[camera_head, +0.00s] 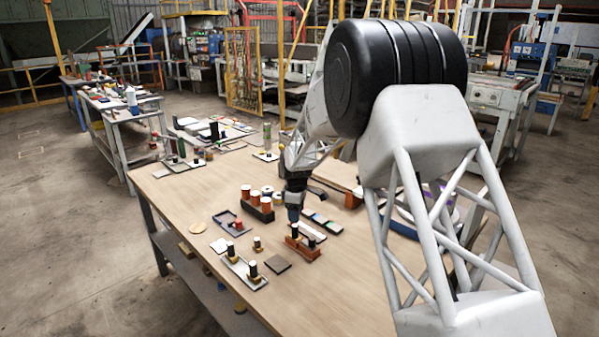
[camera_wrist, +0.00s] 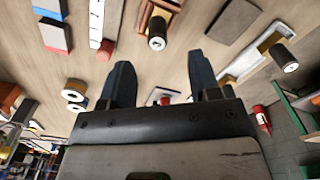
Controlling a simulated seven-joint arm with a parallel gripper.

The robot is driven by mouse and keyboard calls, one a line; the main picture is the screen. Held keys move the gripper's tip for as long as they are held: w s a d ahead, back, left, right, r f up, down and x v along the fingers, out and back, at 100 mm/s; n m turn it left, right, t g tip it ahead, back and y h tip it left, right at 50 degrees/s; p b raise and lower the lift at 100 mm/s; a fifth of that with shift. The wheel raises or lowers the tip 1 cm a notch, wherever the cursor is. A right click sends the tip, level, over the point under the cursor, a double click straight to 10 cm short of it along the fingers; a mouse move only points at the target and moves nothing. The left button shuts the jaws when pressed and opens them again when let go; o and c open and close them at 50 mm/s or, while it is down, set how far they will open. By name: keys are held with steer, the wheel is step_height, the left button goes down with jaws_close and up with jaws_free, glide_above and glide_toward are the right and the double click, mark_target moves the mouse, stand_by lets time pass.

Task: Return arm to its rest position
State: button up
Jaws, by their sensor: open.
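My gripper (camera_wrist: 162,85) shows in the wrist view with its two dark fingers spread apart and nothing between them. In the head view my gripper (camera_head: 293,215) hangs above the wooden table (camera_head: 170,185), fingers pointing down, among the small objects at the table's middle. My arm reaches in from the right side of the head view and hides part of the table's right side.
The table's front left is bare. Workbenches (camera_head: 118,105) stand behind.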

steer(key=s+d+r+m+t, duration=0.1)
steer(key=s+d+r+m, duration=0.3)
steer(key=s+d+r, duration=0.55)
steer(key=s+d+r+m, duration=0.4)
steer(key=s+r, duration=0.6)
steer(key=s, duration=0.6)
steer(key=s+d+m, duration=0.3)
steer(key=s+m, duration=0.1)
steer(key=s, duration=1.2)
steer(key=s+d+m+t, duration=0.1)
steer(key=s+d+m, duration=0.2)
steer(key=s, duration=1.3)
steer(key=shift+d+f+m+t, duration=0.3)
steer(key=shift+d+m, duration=0.1)
steer(key=shift+d, duration=0.3)
steer(key=shift+w, duration=0.1)
steer(key=shift+c, duration=0.5)
